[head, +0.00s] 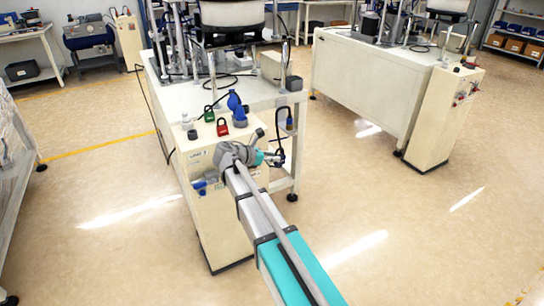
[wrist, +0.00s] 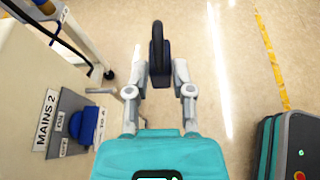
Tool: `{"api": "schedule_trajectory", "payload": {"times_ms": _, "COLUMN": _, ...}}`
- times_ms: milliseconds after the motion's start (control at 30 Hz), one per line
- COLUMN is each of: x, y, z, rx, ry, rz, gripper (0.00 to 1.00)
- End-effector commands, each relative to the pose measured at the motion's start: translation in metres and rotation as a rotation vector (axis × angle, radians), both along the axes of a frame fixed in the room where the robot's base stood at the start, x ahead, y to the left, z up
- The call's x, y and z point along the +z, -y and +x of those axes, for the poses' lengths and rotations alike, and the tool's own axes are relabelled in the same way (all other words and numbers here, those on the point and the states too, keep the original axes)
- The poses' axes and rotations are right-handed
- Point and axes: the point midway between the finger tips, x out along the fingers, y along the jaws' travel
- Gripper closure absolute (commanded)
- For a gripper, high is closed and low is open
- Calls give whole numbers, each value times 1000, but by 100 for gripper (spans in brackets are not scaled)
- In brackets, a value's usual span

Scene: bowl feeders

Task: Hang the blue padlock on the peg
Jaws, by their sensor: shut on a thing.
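The padlock (wrist: 160,76) is dark blue with a dark shackle pointing away from my gripper. In the wrist view it is seen nearly edge-on. My gripper (wrist: 160,84) is shut on its body, one finger on each side. In the head view my gripper (head: 274,158) is at the right side of the beige cabinet, partly hidden by my arm; the padlock is hard to make out there. A short grey peg-like rod (wrist: 101,91) sticks out from the cabinet face, left of the padlock and apart from it.
A panel marked MAINS 2 with a blue knob (wrist: 87,124) is on the cabinet face (wrist: 30,75). Open floor (wrist: 220,60) lies right of my gripper.

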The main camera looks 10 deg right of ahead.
Motion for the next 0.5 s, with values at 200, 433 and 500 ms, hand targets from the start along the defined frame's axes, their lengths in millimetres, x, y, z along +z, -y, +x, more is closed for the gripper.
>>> {"api": "schedule_trajectory", "payload": {"times_ms": 200, "x": -39, "y": 1, "z": -5, "rx": -8, "ry": -1, "rz": -1, "gripper": 100}}
{"api": "schedule_trajectory", "payload": {"times_ms": 433, "x": -71, "y": 2, "z": -10, "rx": -18, "ry": -3, "rz": -2, "gripper": 100}}
{"api": "schedule_trajectory", "payload": {"times_ms": 500, "x": -81, "y": 3, "z": -11, "rx": -21, "ry": -3, "rz": -2, "gripper": 100}}
